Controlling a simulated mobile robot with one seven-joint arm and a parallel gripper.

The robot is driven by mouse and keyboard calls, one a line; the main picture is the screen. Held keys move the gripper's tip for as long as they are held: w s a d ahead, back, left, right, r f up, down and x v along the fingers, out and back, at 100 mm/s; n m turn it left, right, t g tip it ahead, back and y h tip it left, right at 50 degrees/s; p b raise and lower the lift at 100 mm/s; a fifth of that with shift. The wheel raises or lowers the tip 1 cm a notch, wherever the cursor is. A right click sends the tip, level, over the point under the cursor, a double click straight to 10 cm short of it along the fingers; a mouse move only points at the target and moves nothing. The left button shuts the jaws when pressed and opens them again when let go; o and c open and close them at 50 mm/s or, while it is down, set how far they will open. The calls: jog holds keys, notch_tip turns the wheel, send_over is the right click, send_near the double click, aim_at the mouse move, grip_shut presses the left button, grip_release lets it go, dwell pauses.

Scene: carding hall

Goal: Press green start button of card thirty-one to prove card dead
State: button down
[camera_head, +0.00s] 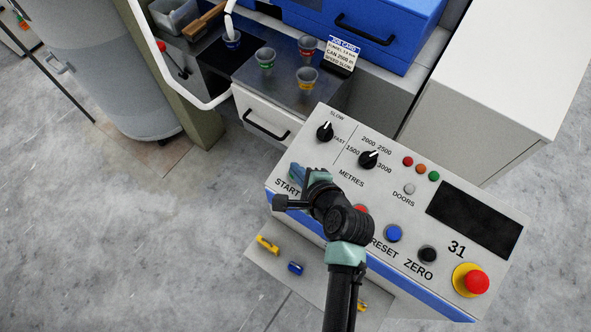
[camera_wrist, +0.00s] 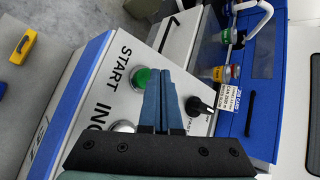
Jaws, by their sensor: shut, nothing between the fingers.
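The sloped control panel (camera_head: 318,165) carries the number 31 and a dark display. In the wrist view the green start button (camera_wrist: 143,78) sits by the word START, just left of my blue fingers. My gripper (camera_head: 295,173) is shut and empty, its tips low over the panel's left end by START; they also show in the wrist view (camera_wrist: 165,72). I cannot tell whether the tips touch the panel or the button's edge. In the head view the gripper hides most or all of the button.
Close by are two black knobs (camera_head: 368,159), a blue button (camera_head: 394,233), a black button (camera_head: 428,254) and a red emergency stop (camera_head: 476,282). A red button (camera_head: 360,209) is partly behind my arm. Yellow (camera_head: 267,244) and blue (camera_head: 295,267) pieces lie on a lower surface; cups stand behind.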

dwell(0.6)
jog(key=shift+w+f, duration=0.1)
jog(key=shift+f, duration=0.3)
jog(key=shift+d+f+b, duration=0.1)
jog(key=shift+f+b, duration=0.35)
jog(key=shift+f, duration=0.05)
dwell(0.5)
jog(key=shift+r, duration=0.2)
jog(key=shift+r+p, duration=0.7)
jog(key=shift+p, duration=0.4)
jog(key=shift+r, duration=0.1)
jog(key=r+p, duration=0.1)
jog(key=p, duration=0.1)
jog(key=r+p, duration=0.2)
jog(key=s+a+r+p, duration=0.1)
jog(key=p, duration=0.1)
jog(key=shift+s+r, duration=0.1)
jog(key=shift+r, duration=0.25)
dwell(0.3)
